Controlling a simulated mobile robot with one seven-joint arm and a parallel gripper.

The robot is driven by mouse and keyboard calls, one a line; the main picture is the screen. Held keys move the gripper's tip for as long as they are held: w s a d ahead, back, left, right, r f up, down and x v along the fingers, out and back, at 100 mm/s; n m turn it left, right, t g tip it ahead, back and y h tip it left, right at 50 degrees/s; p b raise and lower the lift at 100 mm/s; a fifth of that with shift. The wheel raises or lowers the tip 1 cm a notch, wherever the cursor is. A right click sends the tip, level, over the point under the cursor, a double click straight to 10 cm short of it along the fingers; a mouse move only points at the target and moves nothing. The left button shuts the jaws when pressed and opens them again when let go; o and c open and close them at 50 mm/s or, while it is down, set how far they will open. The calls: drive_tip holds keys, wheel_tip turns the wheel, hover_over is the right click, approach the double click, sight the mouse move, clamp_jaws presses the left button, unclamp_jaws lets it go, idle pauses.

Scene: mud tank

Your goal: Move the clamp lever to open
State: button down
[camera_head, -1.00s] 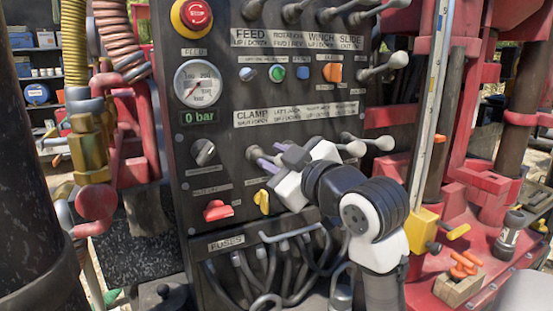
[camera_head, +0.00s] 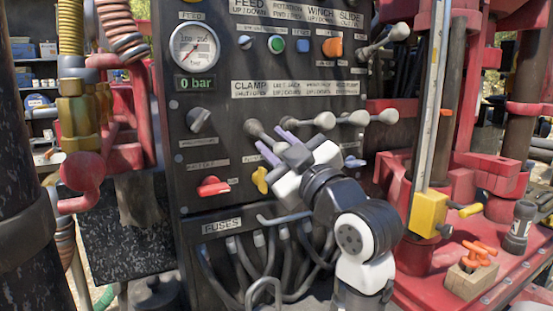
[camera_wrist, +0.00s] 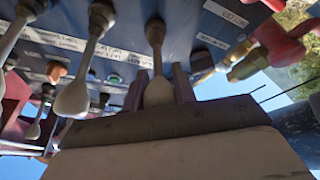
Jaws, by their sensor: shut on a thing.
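The clamp lever (camera_head: 254,128) is the leftmost lever in the lower row, under the CLAMP label on the dark control panel. Its stem slants down and right toward my gripper (camera_head: 276,146), and its end is hidden by the fingers in the head view. In the wrist view the lever's pale rounded knob (camera_wrist: 158,92) sits between the two purple fingers of my gripper (camera_wrist: 159,88), with its stem running up to the panel.
Other levers (camera_head: 350,118) stand close to the right of my gripper. A red switch (camera_head: 213,187) and a yellow switch (camera_head: 260,180) sit below left. Cables (camera_head: 250,255) hang under the FUSES label. A wooden box (camera_head: 470,280) with orange-handled items stands at lower right.

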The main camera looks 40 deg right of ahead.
drive_tip(key=shift+w+f, duration=0.1)
drive_tip(key=shift+f, duration=0.45)
drive_tip(key=c, duration=1.1)
unclamp_jaws()
drive_tip(key=b+v, duration=0.3)
drive_tip(key=v, duration=1.1)
drive_tip(key=shift+r, duration=0.1)
